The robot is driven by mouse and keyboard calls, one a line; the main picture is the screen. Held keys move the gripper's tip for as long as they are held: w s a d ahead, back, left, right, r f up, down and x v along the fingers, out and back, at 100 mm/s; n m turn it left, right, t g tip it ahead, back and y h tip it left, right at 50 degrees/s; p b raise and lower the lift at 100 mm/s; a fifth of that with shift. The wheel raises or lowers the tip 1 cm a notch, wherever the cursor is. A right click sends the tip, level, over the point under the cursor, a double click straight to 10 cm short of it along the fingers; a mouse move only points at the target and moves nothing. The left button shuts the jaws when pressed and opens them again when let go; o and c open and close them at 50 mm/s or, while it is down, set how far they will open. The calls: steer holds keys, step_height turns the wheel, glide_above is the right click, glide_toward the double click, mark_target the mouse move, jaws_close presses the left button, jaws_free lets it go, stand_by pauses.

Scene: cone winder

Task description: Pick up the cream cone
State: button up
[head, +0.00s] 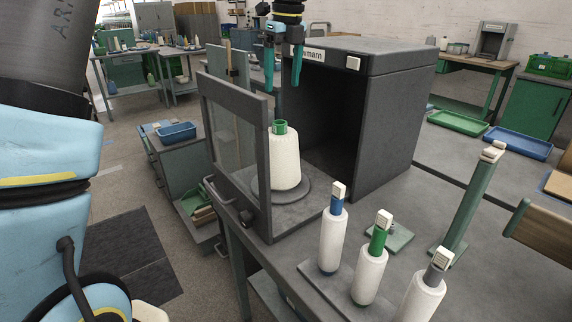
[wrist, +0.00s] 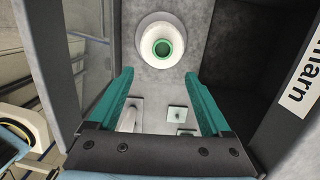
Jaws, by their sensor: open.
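The cream cone (head: 285,162) stands upright on a round grey disc (head: 308,190) in front of the dark opening of the grey cabinet. A green tube end sticks out of its top. In the wrist view the cone (wrist: 149,44) shows from above, beyond the fingertips, with its green ring in the middle. My gripper (head: 283,85) points down above the cone, apart from it. Its two teal fingers are spread and empty, and they also frame the lower middle of the wrist view (wrist: 166,85).
The grey cabinet (head: 392,110) has its framed glass door (head: 232,140) swung open left of the cone. Thin bobbins, blue-topped (head: 332,240), green-topped (head: 369,275) and grey-topped (head: 422,297), stand at the front right. A green post (head: 470,207) rises farther right.

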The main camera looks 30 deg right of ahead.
steer(key=f, duration=0.1)
glide_above(280, 122)
steer(key=f, duration=0.5)
steer(key=shift+s+d+f+p, duration=0.1)
steer(key=shift+s+d+p, duration=0.25)
steer(key=shift+s, duration=0.05)
steer(key=shift+w+a+f+p, duration=0.2)
steer(key=shift+f+p, duration=0.25)
steer(key=shift+f, duration=0.85)
steer(key=shift+w+a+f+p, duration=0.15)
steer(key=shift+f+p, duration=0.25)
steer(key=shift+f, duration=0.9)
steer(key=shift+s, duration=0.1)
jaws_close()
